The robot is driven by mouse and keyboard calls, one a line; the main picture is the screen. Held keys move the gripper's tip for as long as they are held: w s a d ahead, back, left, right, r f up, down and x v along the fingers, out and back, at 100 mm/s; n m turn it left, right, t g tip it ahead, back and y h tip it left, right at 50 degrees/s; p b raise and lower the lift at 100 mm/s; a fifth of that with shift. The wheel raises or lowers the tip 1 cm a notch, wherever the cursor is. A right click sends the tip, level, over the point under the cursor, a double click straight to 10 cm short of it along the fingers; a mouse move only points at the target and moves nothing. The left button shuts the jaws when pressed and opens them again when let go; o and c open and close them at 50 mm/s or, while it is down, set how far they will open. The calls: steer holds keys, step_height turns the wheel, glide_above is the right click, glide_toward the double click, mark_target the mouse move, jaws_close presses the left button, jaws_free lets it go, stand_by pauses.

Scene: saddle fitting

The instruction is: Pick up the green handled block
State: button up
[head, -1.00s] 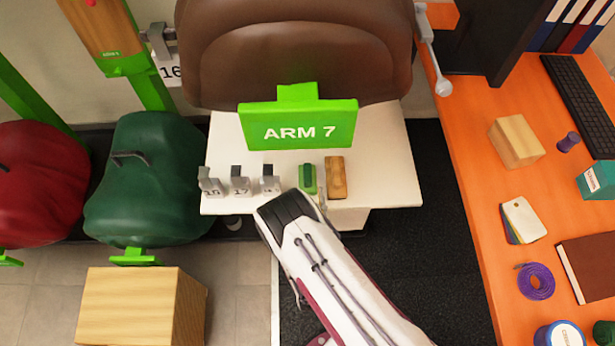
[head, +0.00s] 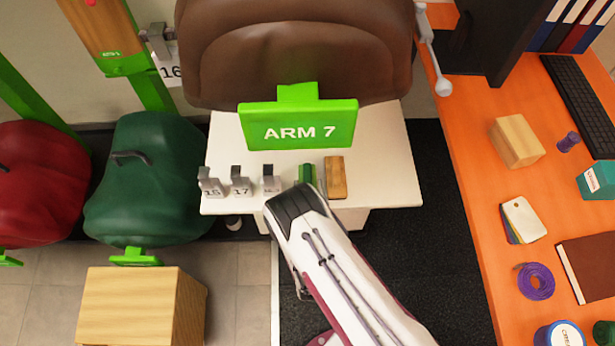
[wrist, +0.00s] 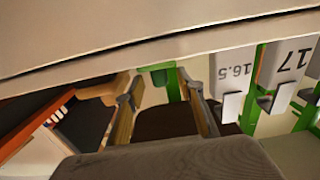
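The green handled block (head: 306,173) sits on the white table, between the small grey numbered gauges and a wooden block. Its near part is hidden behind my arm in the head view. My gripper is hidden under my wrist there. In the wrist view, which looks upside down, my gripper (wrist: 167,98) shows two slim fingers standing apart. A green patch (wrist: 160,76) shows between the fingers; I cannot tell whether it is the block. No contact with the block can be made out.
The wooden block (head: 336,178) stands close on the right of the green one. The grey gauges (head: 240,184) stand close on the left. The green ARM 7 sign (head: 298,125) and a brown saddle (head: 295,50) are behind. The white table (head: 385,165) is clear at right.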

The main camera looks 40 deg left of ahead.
mark_target(307, 174)
steer(key=shift+x, duration=2.6)
jaws_close()
